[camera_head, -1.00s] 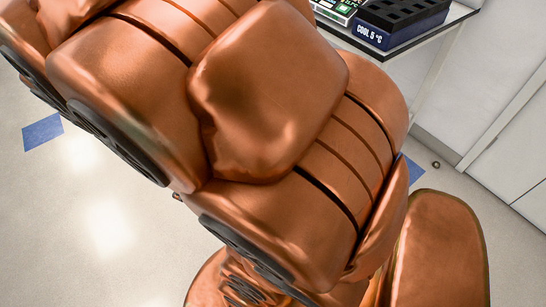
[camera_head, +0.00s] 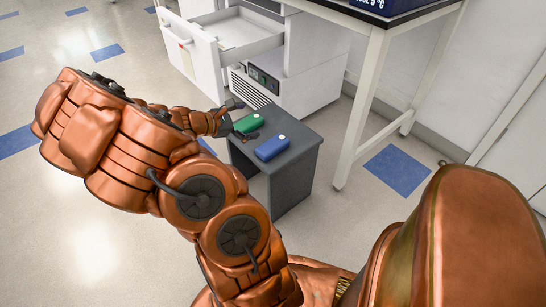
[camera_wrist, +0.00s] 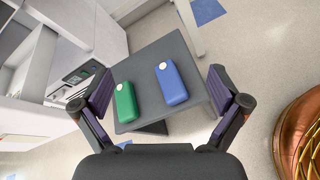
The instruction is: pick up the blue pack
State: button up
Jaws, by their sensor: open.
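The blue pack (camera_head: 272,147) lies flat on a small dark grey table. In the wrist view the blue pack (camera_wrist: 170,84) has a white round cap at its far end and lies right of the middle between my fingers. A green pack (camera_head: 248,122) lies to its left on the same table; it also shows in the wrist view (camera_wrist: 126,102). My gripper (camera_head: 238,120) is above the table's far left side, near the green pack. In the wrist view my gripper (camera_wrist: 162,98) is open and empty, its fingers spread on either side of both packs.
The grey table (camera_head: 293,168) stands on open floor. Behind it is a white cabinet (camera_head: 300,85) with an open drawer (camera_head: 238,32). A white-legged bench (camera_head: 362,95) with a dark top stands to the right. Blue floor patches lie around.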

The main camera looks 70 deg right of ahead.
aim_at(270, 149)
jog(key=d+f+n+b, duration=0.2)
jog(key=f, duration=0.4)
jog(key=d+f+n+b, duration=0.2)
jog(key=f, duration=0.5)
jog(key=d+f+n+t+b, duration=0.1)
jog(key=d+f+n+b, duration=0.1)
jog(key=f, duration=0.5)
jog(key=shift+w+d+h, duration=0.2)
jog(key=shift+d+h, duration=0.05)
jog(key=shift+h, duration=0.15)
jog(key=shift+b+x, duration=0.5)
jog(key=shift+x, duration=0.9)
jog(key=d+f+b, duration=0.1)
jog(key=d+f, duration=0.1)
jog(key=d, duration=0.1)
jog(key=shift+s+f+b, duration=0.15)
jog(key=shift+f+b, duration=0.15)
jog(key=shift+f, duration=0.05)
jog(key=shift+s+d+f, duration=0.2)
jog(key=shift+s+d, duration=0.15)
jog(key=shift+d, duration=0.25)
jog(key=shift+c, duration=0.2)
jog(key=c, duration=1.4)
